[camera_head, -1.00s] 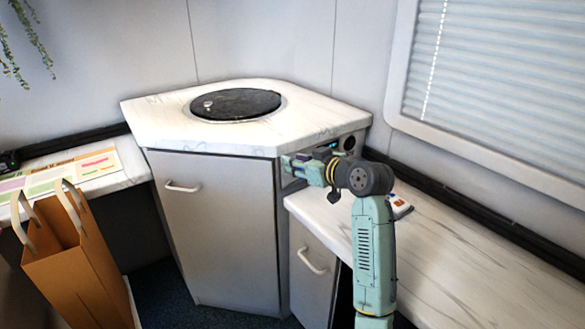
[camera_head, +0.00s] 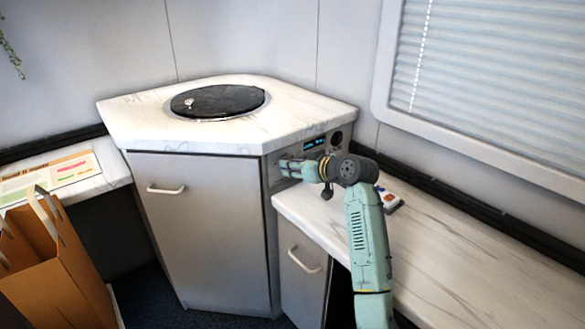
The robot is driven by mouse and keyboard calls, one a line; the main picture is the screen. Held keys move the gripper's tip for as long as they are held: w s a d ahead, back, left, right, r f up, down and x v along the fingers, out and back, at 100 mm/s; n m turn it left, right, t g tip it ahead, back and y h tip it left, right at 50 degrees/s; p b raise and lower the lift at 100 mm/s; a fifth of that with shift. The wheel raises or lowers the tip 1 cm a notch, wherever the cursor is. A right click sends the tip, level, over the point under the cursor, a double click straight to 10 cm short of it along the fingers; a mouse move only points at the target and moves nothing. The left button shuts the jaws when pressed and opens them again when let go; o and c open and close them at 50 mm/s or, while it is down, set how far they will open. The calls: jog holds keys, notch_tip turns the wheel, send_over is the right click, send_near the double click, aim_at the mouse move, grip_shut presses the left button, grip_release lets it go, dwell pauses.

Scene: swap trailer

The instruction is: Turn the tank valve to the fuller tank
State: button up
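My gripper (camera_head: 286,169) reaches left to the right side panel of the corner cabinet, just below the marble top. The fingertips are at or very near the panel, and I cannot tell whether they are open or shut. A small lit blue display (camera_head: 314,142) shows on that panel above the gripper, too small to read. A dark round fitting (camera_head: 336,138) sits to the right of the display. No tank valve can be made out; the part of the panel behind my gripper and wrist is hidden.
The corner cabinet (camera_head: 200,220) has a dark round lid (camera_head: 218,101) on top. A right counter (camera_head: 450,240) carries a small white item with coloured spots (camera_head: 389,201) beside my arm. A paper bag (camera_head: 50,260) stands at lower left. A printed sheet (camera_head: 50,178) lies on the left counter.

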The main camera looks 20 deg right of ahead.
jog(key=shift+w+a+f, duration=0.1)
jog(key=shift+w+f, duration=0.05)
jog(key=shift+w, duration=0.15)
jog(key=shift+c, duration=0.3)
grip_shut()
